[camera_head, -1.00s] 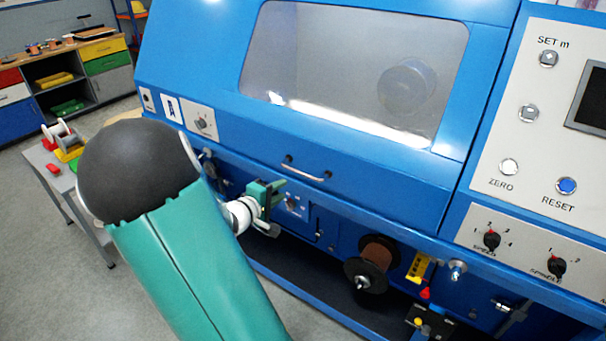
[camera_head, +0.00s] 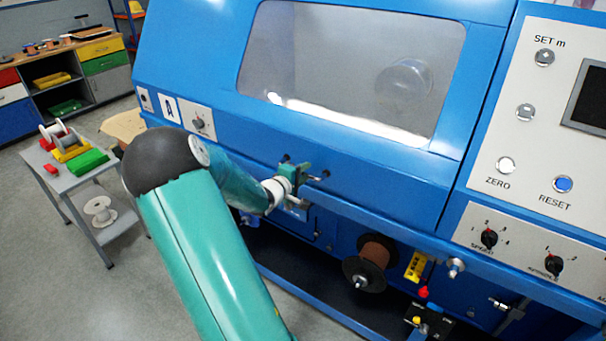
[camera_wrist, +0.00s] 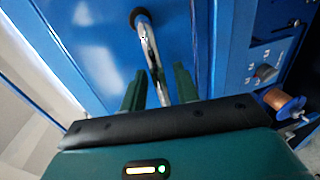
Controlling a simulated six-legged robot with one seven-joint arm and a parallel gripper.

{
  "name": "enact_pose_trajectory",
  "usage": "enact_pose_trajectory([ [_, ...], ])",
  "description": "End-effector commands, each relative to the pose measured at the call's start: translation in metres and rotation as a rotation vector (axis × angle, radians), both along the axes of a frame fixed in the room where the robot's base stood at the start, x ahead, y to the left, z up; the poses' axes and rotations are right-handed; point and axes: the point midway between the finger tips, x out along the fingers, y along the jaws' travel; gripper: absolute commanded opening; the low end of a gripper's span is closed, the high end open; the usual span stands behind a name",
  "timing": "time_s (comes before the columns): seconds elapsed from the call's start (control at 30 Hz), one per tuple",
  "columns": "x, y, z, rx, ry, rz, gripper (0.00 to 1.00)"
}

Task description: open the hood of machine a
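The blue hood (camera_head: 395,180) of the machine marked A (camera_head: 170,109) is down, with a large clear window (camera_head: 340,75). Its metal handle (camera_wrist: 150,55) is near the hood's lower edge; in the head view my gripper covers most of it and only its ends show. My gripper (camera_head: 303,176) is at the handle. In the wrist view its two green fingers (camera_wrist: 158,80) are apart, one on each side of the handle bar, which runs between them. I see gaps beside the bar. The bar's near end is hidden by the gripper body.
A control panel (camera_head: 515,125) with buttons and knobs is at the right. A wire spool (camera_head: 370,262) sticks out below the hood. A small table (camera_head: 62,183) with spools and coloured parts stands at the left. Grey floor is free at the lower left.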

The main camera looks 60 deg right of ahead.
Motion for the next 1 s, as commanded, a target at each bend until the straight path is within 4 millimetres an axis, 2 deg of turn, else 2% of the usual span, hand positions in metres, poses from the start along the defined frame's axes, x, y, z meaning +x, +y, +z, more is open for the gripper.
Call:
enact_pose_trajectory([
  [0.23,0.0,-0.001,0.0,0.0,0.0,0.0,0.31],
  [0.27,0.0,-0.001,0.0,0.0,0.0,0.0,0.27],
  [0.4,0.0,-0.001,0.0,0.0,0.0,0.0,0.0],
  [0.77,0.001,0.002,0.002,0.004,-0.002,0.001,0.0],
  [1.0,0.003,0.02,0.015,0.038,-0.011,0.001,0.0],
])
